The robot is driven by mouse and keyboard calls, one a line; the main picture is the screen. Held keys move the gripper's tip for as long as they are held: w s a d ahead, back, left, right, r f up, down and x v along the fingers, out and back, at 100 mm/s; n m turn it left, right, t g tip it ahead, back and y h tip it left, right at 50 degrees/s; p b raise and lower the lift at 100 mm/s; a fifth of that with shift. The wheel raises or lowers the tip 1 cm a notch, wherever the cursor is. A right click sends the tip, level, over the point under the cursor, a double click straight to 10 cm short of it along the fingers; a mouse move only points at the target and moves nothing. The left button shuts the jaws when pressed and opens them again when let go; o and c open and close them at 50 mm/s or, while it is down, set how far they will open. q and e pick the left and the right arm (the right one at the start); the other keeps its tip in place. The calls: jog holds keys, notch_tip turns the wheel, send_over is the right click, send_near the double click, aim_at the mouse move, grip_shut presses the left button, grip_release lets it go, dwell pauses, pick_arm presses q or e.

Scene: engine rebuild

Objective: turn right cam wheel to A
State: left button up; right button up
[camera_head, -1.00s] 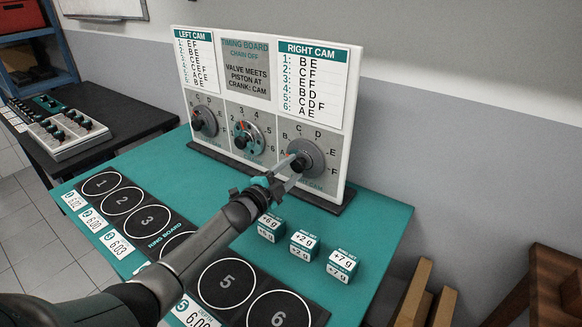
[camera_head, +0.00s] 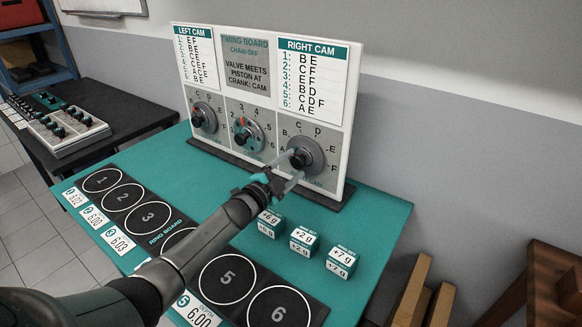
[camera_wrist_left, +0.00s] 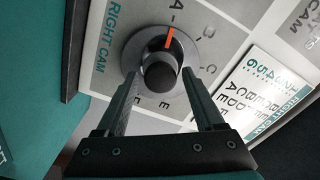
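The right cam wheel (camera_head: 313,158) is a grey disc with a dark centre knob (camera_head: 298,157), at the lower right of the timing board. In the left wrist view the wheel (camera_wrist_left: 190,50) has an orange mark (camera_wrist_left: 169,38) that points at the letter A (camera_wrist_left: 177,5). My left gripper (camera_head: 294,167) is in front of the wheel. In the left wrist view its fingers (camera_wrist_left: 163,88) are apart, one on each side of the knob (camera_wrist_left: 160,72), with gaps showing between them and the knob. My right gripper is not in view.
The timing board (camera_head: 347,125) stands on the teal table (camera_head: 380,225), with a left cam wheel (camera_head: 203,118) and a crank dial (camera_head: 248,135). Small labelled blocks (camera_head: 303,241) sit below it. The ring board (camera_head: 185,236) lies under my left arm.

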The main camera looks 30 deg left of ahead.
pick_arm(q)
jog(key=shift+o, duration=0.8)
jog(key=shift+s, duration=0.1)
jog(key=shift+s, duration=0.3)
jog(key=s+a+p, duration=0.2)
jog(key=s, duration=1.2)
jog(key=shift+s, duration=0.15)
